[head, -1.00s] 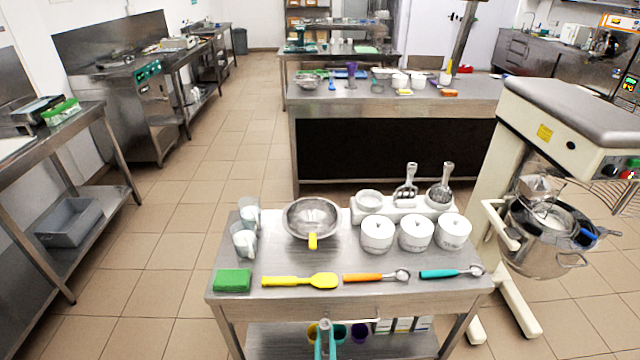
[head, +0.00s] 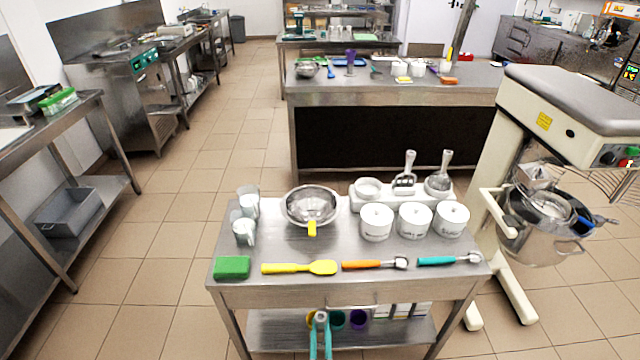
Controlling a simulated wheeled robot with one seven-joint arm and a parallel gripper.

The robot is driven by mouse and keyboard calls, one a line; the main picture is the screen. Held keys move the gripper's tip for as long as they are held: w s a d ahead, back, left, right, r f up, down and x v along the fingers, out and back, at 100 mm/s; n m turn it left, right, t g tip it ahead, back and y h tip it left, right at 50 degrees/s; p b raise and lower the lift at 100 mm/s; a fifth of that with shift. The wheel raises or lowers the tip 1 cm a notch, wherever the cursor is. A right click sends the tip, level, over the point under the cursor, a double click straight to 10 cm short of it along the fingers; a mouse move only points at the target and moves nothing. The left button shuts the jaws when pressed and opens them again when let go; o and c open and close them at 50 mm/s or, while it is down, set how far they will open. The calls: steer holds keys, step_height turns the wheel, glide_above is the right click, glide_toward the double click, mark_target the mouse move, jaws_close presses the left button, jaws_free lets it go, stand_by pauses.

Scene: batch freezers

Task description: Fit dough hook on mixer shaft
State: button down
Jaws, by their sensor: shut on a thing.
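The mixer (head: 540,110) stands at the right, with a cream body and a grey top. A squarish metal part (head: 535,174) sits under its head, above the bowl; I cannot make out the shaft itself. The steel mixer bowl (head: 540,246) is held on a cream bracket. A round wire or mesh piece (head: 550,207) shows at the bowl's mouth, with a blue-ended part (head: 588,222) at its right. I cannot identify a dough hook. My gripper is not in view.
A steel cart (head: 350,292) stands in front with white pots, a strainer (head: 311,206), cups, a green sponge (head: 232,267) and several colored utensils. A teal-handled tool (head: 320,340) shows below its front edge. Open tiled floor (head: 170,240) lies to the left.

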steer(key=shift+w, duration=0.2)
steer(key=shift+f, duration=0.2)
step_height(320, 180, down, 11)
steer(key=s, duration=0.2)
steer(key=shift+s, duration=0.3)
steer(key=shift+f, duration=0.15)
